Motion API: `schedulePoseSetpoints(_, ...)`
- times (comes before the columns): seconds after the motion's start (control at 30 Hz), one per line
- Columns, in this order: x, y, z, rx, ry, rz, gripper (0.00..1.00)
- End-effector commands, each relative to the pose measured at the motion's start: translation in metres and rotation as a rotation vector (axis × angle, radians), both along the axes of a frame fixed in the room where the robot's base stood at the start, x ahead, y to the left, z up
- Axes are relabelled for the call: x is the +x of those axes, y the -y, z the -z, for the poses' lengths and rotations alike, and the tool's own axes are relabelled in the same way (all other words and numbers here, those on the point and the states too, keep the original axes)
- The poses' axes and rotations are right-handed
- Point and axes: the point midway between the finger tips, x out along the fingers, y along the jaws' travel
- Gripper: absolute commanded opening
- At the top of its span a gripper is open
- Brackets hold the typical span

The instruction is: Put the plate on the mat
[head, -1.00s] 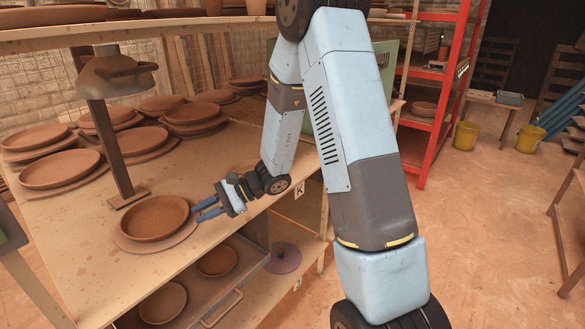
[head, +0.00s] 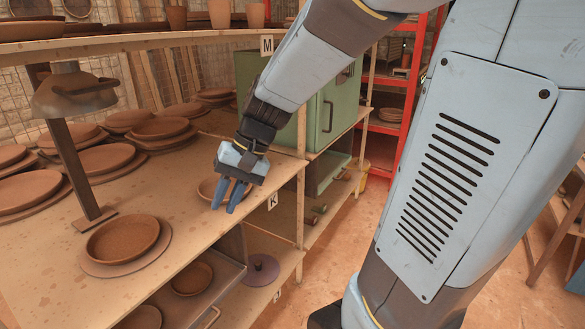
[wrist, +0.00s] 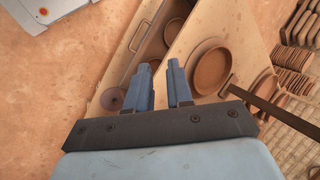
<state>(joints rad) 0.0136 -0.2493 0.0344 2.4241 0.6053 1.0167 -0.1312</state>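A brown round plate (head: 123,238) lies on a flat, wider clay-coloured disc, which looks like the mat (head: 95,268), at the shelf's front edge beside the lamp post. The plate sits slightly off the disc's centre, so the rim shows mostly at the front and right. The plate also shows in the wrist view (wrist: 211,68). My gripper (head: 228,208) is to the right of the plate, apart from it, fingers pointing down. Its fingers are apart with nothing between them, also in the wrist view (wrist: 160,64). Another dish (head: 205,188) is partly hidden behind the fingers.
A lamp (head: 74,95) on a post stands right behind the plate. Several plates on discs (head: 104,158) fill the shelf's back. A drawer (head: 218,275) with bowls is open below. A green cabinet (head: 320,110) stands at the right. The shelf between plate and gripper is clear.

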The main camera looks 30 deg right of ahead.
Motion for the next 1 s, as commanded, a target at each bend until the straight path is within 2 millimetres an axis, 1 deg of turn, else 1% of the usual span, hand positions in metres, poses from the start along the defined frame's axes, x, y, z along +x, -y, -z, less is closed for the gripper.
schedulePoseSetpoints(0.03,-0.008,0.008,-0.008,-0.039,0.043,-0.011,0.21)
schedulePoseSetpoints(0.4,-0.053,0.071,-0.051,-0.341,0.323,-0.057,0.21)
schedulePoseSetpoints(0.6,-0.073,0.098,-0.071,-0.473,0.445,-0.059,0.21)
schedulePoseSetpoints(0.67,-0.076,0.103,-0.074,-0.498,0.470,-0.058,0.21)
schedulePoseSetpoints(0.8,-0.081,0.105,-0.079,-0.531,0.497,-0.058,0.21)
schedulePoseSetpoints(1.0,-0.081,0.106,-0.079,-0.535,0.500,-0.058,0.21)
